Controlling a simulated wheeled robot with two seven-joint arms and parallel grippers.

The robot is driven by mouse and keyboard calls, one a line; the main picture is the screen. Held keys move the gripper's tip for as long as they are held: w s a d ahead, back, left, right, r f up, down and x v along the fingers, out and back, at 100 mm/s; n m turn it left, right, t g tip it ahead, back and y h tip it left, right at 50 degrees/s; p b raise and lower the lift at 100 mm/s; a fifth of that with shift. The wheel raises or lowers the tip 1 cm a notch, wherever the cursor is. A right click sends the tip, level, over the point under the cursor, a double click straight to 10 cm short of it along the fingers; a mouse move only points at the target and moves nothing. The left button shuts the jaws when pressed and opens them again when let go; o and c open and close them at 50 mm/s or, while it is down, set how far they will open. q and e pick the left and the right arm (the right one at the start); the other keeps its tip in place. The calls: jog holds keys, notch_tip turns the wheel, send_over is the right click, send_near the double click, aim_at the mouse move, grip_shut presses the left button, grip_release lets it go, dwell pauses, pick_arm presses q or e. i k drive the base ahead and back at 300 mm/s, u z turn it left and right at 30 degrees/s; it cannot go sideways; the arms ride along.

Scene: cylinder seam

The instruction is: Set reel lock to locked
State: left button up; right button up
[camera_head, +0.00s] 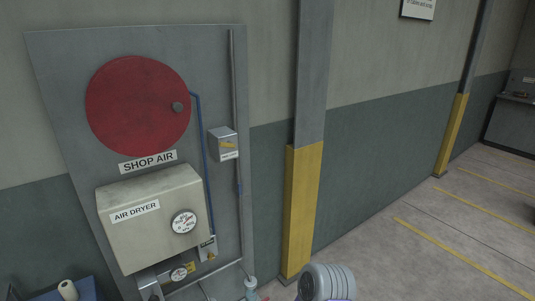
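A small grey box (222,145) with a yellow-orange lever (226,144) is fixed to the grey wall panel, right of the large red round reel (138,106). The lever lies close to level, tilted slightly. A white label below it is too small to read, so I cannot confirm that this is the reel lock or which setting it shows. A blue hose (204,160) runs down between the reel and the box. Neither of my grippers is in view.
An air dryer box (150,230) with a gauge (184,222) sits below the reel. A grey and yellow column (303,205) stands right of the panel. A grey ribbed object (327,282) is at the bottom edge. The floor (400,255) to the right is clear.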

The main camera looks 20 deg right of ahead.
aim_at(230, 145)
jog(key=z, duration=0.25)
jog(key=k, duration=0.7)
jog(key=z, duration=1.15)
jog(key=i, duration=1.1)
jog(key=u, duration=0.9)
jog(key=i, duration=0.75)
jog(key=u, duration=0.85)
